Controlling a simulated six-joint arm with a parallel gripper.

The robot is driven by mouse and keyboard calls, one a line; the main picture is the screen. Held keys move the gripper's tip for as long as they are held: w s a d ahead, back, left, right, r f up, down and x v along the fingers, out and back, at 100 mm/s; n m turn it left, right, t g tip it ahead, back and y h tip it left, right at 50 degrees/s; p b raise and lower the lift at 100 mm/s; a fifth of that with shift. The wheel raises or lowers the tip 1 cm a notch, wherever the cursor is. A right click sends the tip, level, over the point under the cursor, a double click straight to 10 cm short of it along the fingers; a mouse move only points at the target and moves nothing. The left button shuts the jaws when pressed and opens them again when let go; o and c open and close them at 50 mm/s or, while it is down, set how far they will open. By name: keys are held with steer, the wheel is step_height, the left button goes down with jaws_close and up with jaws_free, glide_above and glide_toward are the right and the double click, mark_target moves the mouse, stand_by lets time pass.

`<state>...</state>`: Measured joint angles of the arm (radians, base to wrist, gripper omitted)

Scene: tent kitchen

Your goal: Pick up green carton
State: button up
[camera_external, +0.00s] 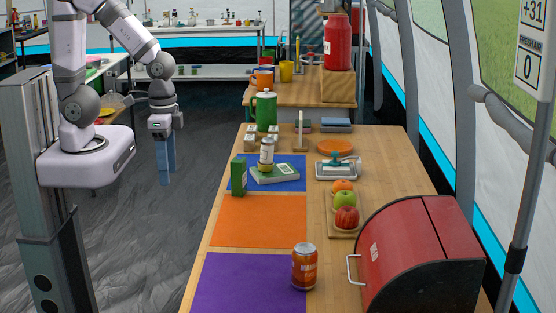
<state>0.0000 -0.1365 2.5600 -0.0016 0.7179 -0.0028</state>
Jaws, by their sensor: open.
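The green carton (238,176) stands upright on the wooden table, at the left edge near the border of the blue mat (290,160) and the orange mat (257,222). My gripper (166,182) hangs pointing down over the floor, left of the table and apart from the carton. It is open and empty, though its fingers overlap in this view.
Right of the carton, a bottle (266,152) stands on a book (275,174). A green jug (264,110) is behind. A can (304,266), fruit on a board (344,235) and a red bread box (425,255) are nearer. Floor lies between gripper and table.

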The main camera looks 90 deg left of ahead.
stand_by(0.3)
steer(key=shift+o, duration=1.1)
steer(key=shift+r, duration=0.1)
